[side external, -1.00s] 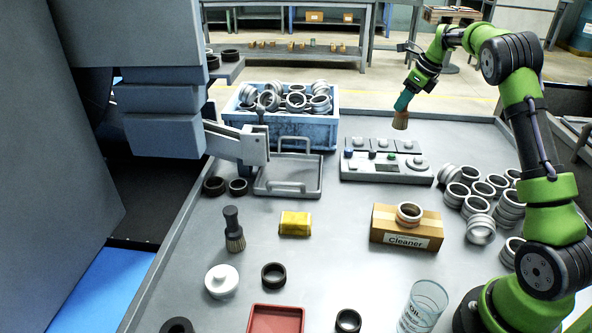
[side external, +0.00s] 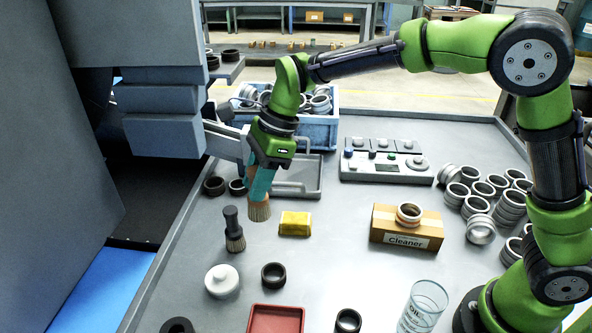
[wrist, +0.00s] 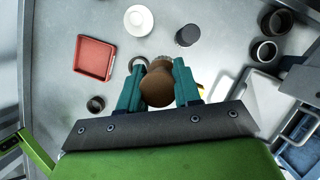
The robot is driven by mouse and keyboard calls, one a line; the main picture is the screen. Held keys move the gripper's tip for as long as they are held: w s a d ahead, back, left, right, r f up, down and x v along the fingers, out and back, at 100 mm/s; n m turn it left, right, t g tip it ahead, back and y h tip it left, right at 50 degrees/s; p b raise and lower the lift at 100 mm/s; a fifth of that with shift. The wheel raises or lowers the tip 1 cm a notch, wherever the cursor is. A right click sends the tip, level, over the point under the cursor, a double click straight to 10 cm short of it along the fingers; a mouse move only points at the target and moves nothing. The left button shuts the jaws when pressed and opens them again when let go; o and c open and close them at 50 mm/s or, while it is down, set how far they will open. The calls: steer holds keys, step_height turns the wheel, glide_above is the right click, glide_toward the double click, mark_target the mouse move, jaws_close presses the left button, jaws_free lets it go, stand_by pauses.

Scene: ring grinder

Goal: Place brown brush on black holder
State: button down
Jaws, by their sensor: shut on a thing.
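My gripper (side external: 262,184) is shut on the brown brush (side external: 260,211), bristles pointing down, above the table left of the yellow block. In the wrist view the brown brush (wrist: 157,86) sits between the teal fingers of my gripper (wrist: 158,78). A black upright piece (side external: 233,229) with a narrow top and a bristly-looking lower end stands on the table, just left of and nearer than the held brush. It shows as a dark round shape in the wrist view (wrist: 188,36). I cannot tell for sure which thing is the black holder. Dark rings also lie nearby.
A yellow block (side external: 295,224), white lidded pot (side external: 222,281), dark ring (side external: 274,275) and red tray (side external: 276,310) lie nearby. A grey metal tray (side external: 312,180) and blue bin (side external: 322,130) stand behind. The Cleaner box (side external: 408,236) is to the right.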

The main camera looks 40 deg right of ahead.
steer(key=s+a+f+n+g, duration=0.1)
steer(key=s+a+f+n, duration=0.15)
steer(key=s+a, duration=0.5)
steer(key=s+a+f+n+g, duration=0.1)
steer(key=s+a+n, duration=0.25)
steer(key=s, duration=0.65)
steer(key=shift+m, duration=0.3)
steer(key=shift+w+a+f, duration=0.95)
steer(key=shift+w+a, duration=0.9)
steer(key=shift+a, duration=0.2)
steer(key=shift+w+a+f, duration=0.9)
steer(key=shift+w+a, duration=0.95)
steer(key=shift+a, duration=0.15)
steer(key=shift+w+a+f, duration=0.95)
steer(key=shift+w+a, duration=0.9)
steer(key=shift+a, duration=0.2)
steer(key=shift+f, duration=0.15)
steer(key=c, duration=0.8)
jaws_free()
